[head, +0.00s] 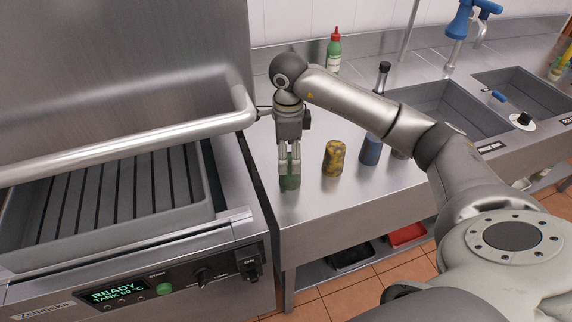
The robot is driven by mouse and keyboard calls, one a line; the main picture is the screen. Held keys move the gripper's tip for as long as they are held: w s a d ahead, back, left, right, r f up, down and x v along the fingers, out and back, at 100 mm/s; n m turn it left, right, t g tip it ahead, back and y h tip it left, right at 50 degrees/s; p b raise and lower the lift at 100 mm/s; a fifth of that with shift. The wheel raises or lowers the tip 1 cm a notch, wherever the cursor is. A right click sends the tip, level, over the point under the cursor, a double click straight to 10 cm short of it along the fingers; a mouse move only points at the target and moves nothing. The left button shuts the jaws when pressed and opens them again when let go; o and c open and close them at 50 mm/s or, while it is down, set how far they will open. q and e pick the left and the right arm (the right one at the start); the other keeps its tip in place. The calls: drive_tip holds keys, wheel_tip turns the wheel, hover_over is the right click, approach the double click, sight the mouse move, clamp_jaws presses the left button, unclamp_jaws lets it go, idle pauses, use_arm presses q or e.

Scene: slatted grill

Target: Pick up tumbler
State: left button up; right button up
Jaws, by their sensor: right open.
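A dark green tumbler (289,183) stands on the steel counter close to its left edge. My right gripper (289,168) comes down on it from above with its fingers pointing down. The fingers overlap the tumbler's upper part in the head view, one toward each side, and they are open. I cannot tell whether they touch it. A yellow and dark mottled tumbler (334,158) stands to the right, and a blue tumbler (371,150) stands further right beside my arm. My left gripper is not in view.
A slatted grill unit (110,200) with a long bar handle (130,137) is at left, its handle end close to my gripper. Sinks (440,108) lie at right. The counter's front is clear.

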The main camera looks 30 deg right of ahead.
sight(289, 172)
drive_tip(key=f, duration=0.2)
drive_tip(key=shift+s+f, duration=0.2)
drive_tip(key=shift+f, duration=0.1)
drive_tip(key=shift+w+f+p, duration=0.1)
drive_tip(key=shift+f+p, duration=0.25)
drive_tip(key=shift+p, duration=0.15)
drive_tip(key=f, duration=0.1)
drive_tip(key=f+p, duration=0.2)
drive_tip(key=f, duration=0.1)
drive_tip(key=shift+w+d, duration=0.1)
drive_tip(key=shift+d, duration=0.2)
drive_tip(key=shift+f, duration=0.3)
drive_tip(key=shift+c, duration=0.8)
drive_tip(key=c, duration=0.5)
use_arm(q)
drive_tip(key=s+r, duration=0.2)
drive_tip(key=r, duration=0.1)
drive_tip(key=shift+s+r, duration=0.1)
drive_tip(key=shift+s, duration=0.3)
use_arm(e)
drive_tip(key=c, duration=0.4)
